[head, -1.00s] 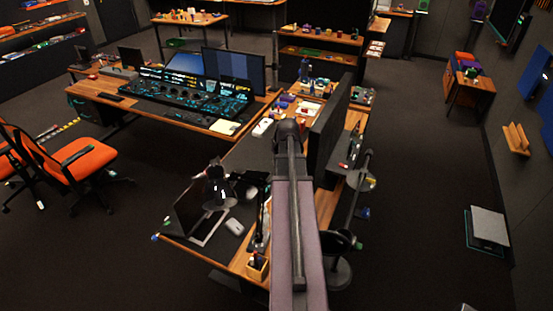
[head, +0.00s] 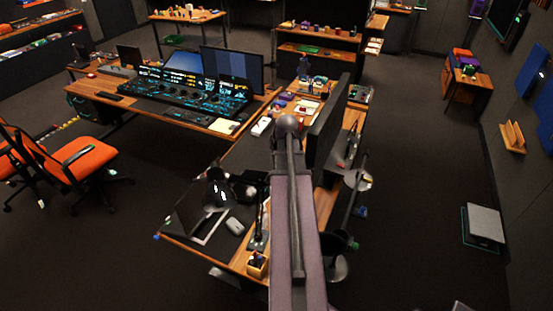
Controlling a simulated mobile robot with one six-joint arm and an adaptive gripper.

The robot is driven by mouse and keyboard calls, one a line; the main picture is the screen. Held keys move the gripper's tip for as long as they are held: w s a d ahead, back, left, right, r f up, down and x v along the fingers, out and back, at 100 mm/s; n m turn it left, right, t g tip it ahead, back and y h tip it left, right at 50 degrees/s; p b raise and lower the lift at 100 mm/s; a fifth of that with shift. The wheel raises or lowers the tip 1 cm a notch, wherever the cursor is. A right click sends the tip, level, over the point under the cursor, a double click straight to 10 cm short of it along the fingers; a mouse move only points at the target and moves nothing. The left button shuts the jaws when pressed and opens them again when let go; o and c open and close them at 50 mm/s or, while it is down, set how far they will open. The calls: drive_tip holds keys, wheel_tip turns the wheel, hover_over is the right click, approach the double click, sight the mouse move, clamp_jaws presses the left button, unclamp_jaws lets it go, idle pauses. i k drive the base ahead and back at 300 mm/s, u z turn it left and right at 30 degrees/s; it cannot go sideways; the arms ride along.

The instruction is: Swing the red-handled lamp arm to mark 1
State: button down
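A dark lamp (head: 218,194) with a jointed stand is over the near desk, close to a laptop. A second, pole-like stand with a pale round head (head: 357,180) is right of the desk. I cannot make out a red handle or mark 1 on either, so I cannot tell which is the task's lamp arm. My own arm fills the bottom middle and hides part of the desk. My gripper cannot be made out in this view.
The near desk (head: 190,243) holds a laptop, a white mouse (head: 235,226), a pen box (head: 257,264) and a large dark monitor (head: 327,125). A console desk (head: 135,108) and orange chairs (head: 88,160) stand left.

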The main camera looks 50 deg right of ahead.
sight(261, 209)
drive_tip(key=u, duration=0.55)
drive_tip(key=k, duration=0.4)
drive_tip(key=z, duration=1.75)
drive_tip(key=i, duration=0.3)
drive_tip(key=u, duration=0.5)
